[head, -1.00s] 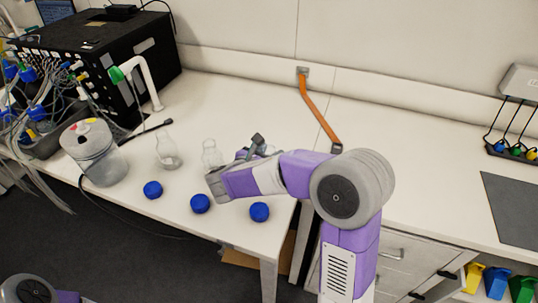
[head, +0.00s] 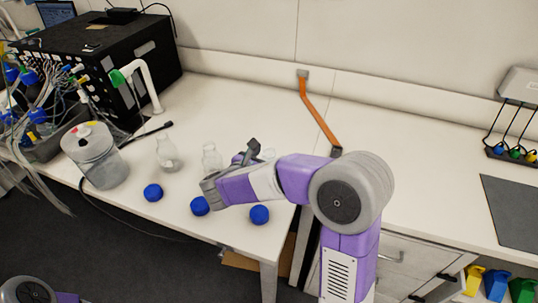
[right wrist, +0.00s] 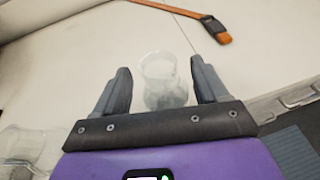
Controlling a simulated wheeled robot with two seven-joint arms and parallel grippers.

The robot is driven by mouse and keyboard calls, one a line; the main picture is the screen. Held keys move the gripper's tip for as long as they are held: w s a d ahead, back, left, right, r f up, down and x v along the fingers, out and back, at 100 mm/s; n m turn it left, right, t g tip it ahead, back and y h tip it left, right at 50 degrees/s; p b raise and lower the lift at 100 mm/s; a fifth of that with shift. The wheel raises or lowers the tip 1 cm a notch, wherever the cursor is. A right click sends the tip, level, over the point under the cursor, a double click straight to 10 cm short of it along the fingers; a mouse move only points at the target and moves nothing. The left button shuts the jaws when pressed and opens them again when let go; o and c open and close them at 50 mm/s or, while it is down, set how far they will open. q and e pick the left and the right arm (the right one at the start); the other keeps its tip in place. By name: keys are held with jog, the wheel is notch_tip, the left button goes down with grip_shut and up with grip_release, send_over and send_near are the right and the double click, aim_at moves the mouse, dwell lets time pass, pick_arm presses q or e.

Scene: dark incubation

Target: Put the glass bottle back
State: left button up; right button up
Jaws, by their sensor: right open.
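Clear glass bottles stand on the white bench in the head view. One stands at the left (head: 168,155), one in the middle (head: 211,158), and a third (head: 268,154) is mostly hidden behind my right gripper. My right gripper (head: 254,149) is open. In the right wrist view the gripper (right wrist: 160,66) has its fingers on either side of a clear upright bottle (right wrist: 163,80), with gaps at both sides; I cannot tell its exact depth. Another bottle (right wrist: 22,145) shows at the lower left there. My left gripper is out of view.
Three blue caps (head: 153,192) (head: 200,206) (head: 259,214) lie along the bench's front edge. A grey canister (head: 95,158) and a black device (head: 105,60) with cables stand at the left. An orange strap (head: 320,115) lies behind. The bench to the right is mostly clear.

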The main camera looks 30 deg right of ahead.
jog(key=p+v, duration=0.1)
jog(key=v, duration=0.9)
jog(key=shift+p, duration=0.35)
jog(key=shift+a+r, duration=0.1)
jog(key=shift+r, duration=0.05)
